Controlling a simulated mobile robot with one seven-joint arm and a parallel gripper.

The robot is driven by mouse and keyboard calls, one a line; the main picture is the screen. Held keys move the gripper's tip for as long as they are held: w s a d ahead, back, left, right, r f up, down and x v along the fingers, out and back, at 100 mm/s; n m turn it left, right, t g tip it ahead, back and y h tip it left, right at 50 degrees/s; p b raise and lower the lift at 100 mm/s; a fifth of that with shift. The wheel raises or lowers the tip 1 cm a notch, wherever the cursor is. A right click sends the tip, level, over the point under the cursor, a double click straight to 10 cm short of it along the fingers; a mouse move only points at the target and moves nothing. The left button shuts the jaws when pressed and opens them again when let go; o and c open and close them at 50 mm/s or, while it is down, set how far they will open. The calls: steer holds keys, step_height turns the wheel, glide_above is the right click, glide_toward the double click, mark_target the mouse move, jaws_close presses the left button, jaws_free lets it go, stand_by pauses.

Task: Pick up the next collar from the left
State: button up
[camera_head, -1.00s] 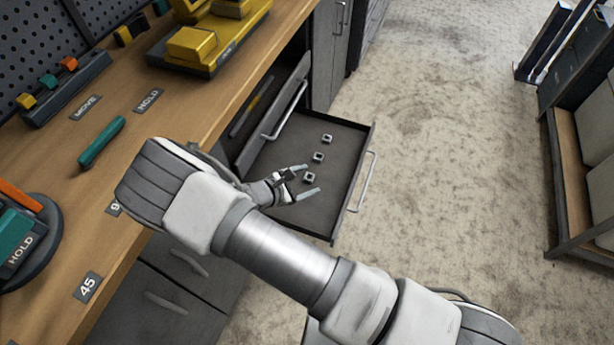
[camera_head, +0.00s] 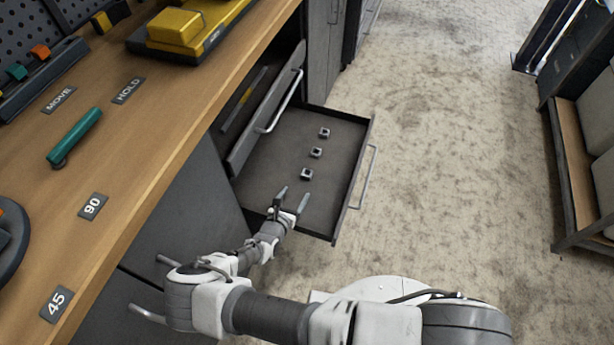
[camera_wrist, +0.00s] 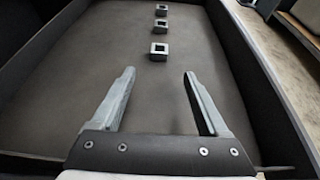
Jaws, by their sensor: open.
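Three small grey square collars with dark square holes lie in a row on the floor of an open drawer (camera_head: 262,185). The nearest collar (camera_head: 306,174) is also the largest in the wrist view (camera_wrist: 159,51). The middle collar (camera_head: 316,152) shows beyond it in the wrist view (camera_wrist: 161,23). The farthest collar (camera_head: 324,132) is near the top of the wrist view (camera_wrist: 162,9). My gripper (camera_head: 292,197) is over the near part of the drawer, short of the nearest collar. Its fingers are apart and empty, also in the wrist view (camera_wrist: 159,88).
The drawer's side walls and front with a bar handle (camera_head: 364,178) bound the space. Above it is another drawer front with a handle (camera_head: 280,103). The wooden workbench (camera_head: 150,150) stands at left, holding a green handle-like piece (camera_head: 75,137). Open floor lies to the right.

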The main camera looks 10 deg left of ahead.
mark_target(306, 177)
steer(key=b+x, duration=0.1)
steer(key=x, duration=0.4)
steer(key=shift+w+f+b, duration=0.2)
steer(key=shift+w+b, duration=0.15)
steer(key=b+x, duration=0.3)
steer(key=x, duration=0.1)
steer(key=shift+w+f, duration=0.2)
steer(key=shift+w, duration=0.1)
steer(key=shift+w+d, duration=0.1)
steer(key=shift+w, duration=0.2)
steer(key=shift+r, duration=0.1)
jaws_close()
